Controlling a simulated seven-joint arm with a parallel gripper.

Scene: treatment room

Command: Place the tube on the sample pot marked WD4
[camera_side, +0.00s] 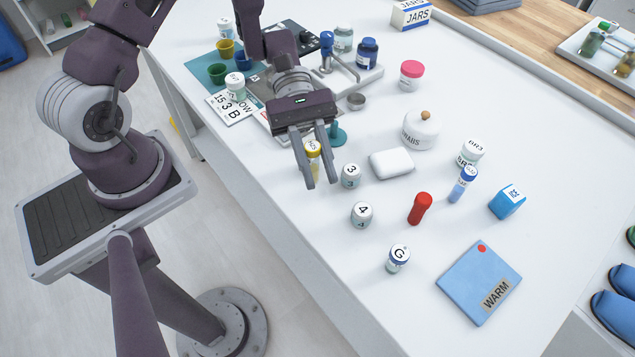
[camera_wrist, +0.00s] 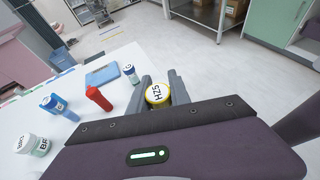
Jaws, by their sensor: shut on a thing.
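My gripper (camera_side: 318,182) is shut on a yellow-capped tube (camera_side: 313,149), held upright between the two fingers at the table's front edge. In the wrist view the yellow cap (camera_wrist: 157,93) shows between the fingers, with black letters that look like HZS. Whether the tube touches the table I cannot tell. I cannot read WD4 on any pot. A white-lidded pot (camera_side: 470,153) reads BR3, and it also shows in the wrist view (camera_wrist: 30,143). Small white-lidded pots marked 3 (camera_side: 350,176) and 4 (camera_side: 361,214) stand right of my gripper. A pot marked G (camera_side: 398,259) is nearer.
A blue box (camera_side: 507,201) and a blue WARM pad (camera_side: 479,282) lie right. Cups and a metal stand crowd the back left.

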